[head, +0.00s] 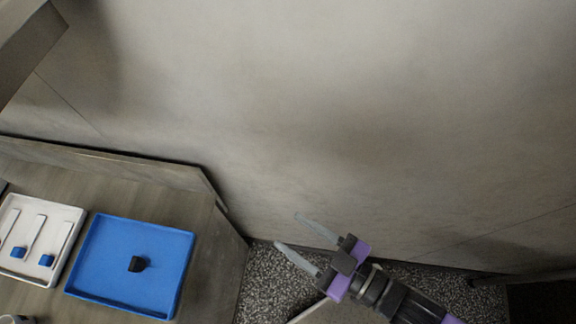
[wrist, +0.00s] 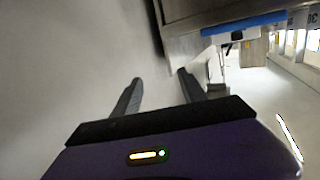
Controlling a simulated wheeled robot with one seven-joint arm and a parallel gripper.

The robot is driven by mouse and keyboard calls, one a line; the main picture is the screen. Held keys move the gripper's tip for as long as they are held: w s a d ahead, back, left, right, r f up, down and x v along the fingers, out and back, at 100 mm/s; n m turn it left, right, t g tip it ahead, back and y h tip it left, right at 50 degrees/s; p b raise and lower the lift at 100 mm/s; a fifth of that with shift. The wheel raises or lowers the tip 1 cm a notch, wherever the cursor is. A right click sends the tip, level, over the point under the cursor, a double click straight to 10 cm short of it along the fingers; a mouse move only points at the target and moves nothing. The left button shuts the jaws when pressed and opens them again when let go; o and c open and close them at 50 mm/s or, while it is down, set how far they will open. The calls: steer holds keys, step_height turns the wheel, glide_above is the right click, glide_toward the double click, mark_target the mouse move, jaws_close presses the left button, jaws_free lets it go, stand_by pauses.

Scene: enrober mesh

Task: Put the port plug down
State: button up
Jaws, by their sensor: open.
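A small black piece, which looks like the port plug (head: 137,264), lies in the blue tray (head: 110,230) on the counter at the lower left of the head view. My gripper (head: 288,232) is off to the right of the counter, in front of the wall. Its two grey fingers are apart with nothing between them. In the wrist view my gripper (wrist: 160,80) is also open and empty, and the blue tray's edge (wrist: 245,25) shows at the upper right. The plug cannot be made out for sure there.
A white tray (head: 68,212) with several slots and blue-ended tools stands left of the blue tray. A cup (head: 14,320) is cut off at the bottom left. A plain wall (head: 330,110) rises behind. Speckled floor (head: 262,285) shows right of the counter (head: 205,290).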

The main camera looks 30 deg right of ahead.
steer(key=s+d+r+m+h, duration=0.4)
steer(key=s+d+r+h, duration=0.2)
steer(key=s+d, duration=0.3)
steer(key=shift+d+r+m, duration=0.3)
steer(key=shift+d+r, duration=0.15)
steer(key=shift+r, duration=0.3)
steer(key=shift+f, duration=0.25)
